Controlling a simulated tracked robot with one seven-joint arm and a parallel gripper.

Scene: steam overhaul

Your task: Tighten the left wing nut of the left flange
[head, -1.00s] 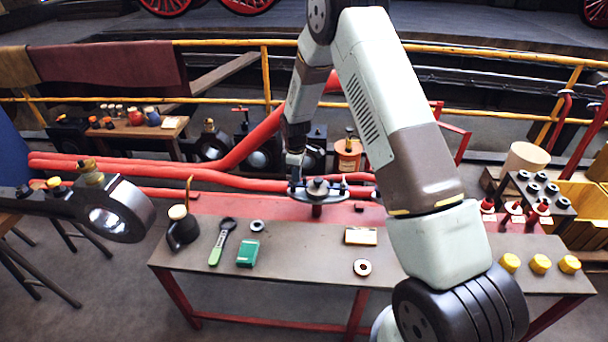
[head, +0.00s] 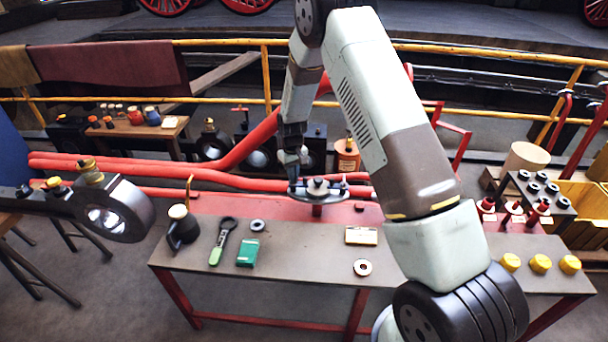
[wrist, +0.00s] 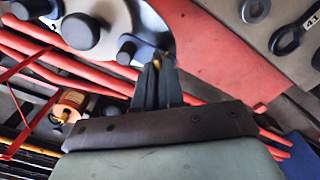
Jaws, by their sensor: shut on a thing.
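The flange (head: 319,189) is a dark plate with a raised round middle, on a red stand at the back of the bench, where the red pipes run. My gripper (head: 292,182) points down at its left end, at the left wing nut. In the wrist view, my gripper (wrist: 157,62) has its fingers close together, shut on the wing nut, which is mostly hidden between them. A small brass-coloured spot shows at the tips. The flange's pale grey plate (wrist: 108,22) with dark round knobs lies beside the fingers. A post stands at the flange's right end (head: 343,184).
On the bench lie a green-handled wrench (head: 221,243), a green box (head: 248,252), a dark oil can (head: 181,228), rings and a pale box (head: 361,236). Yellow caps (head: 540,264) stand at right. Red pipes (head: 130,166) run behind; a round lamp-like fitting (head: 112,212) juts in at left.

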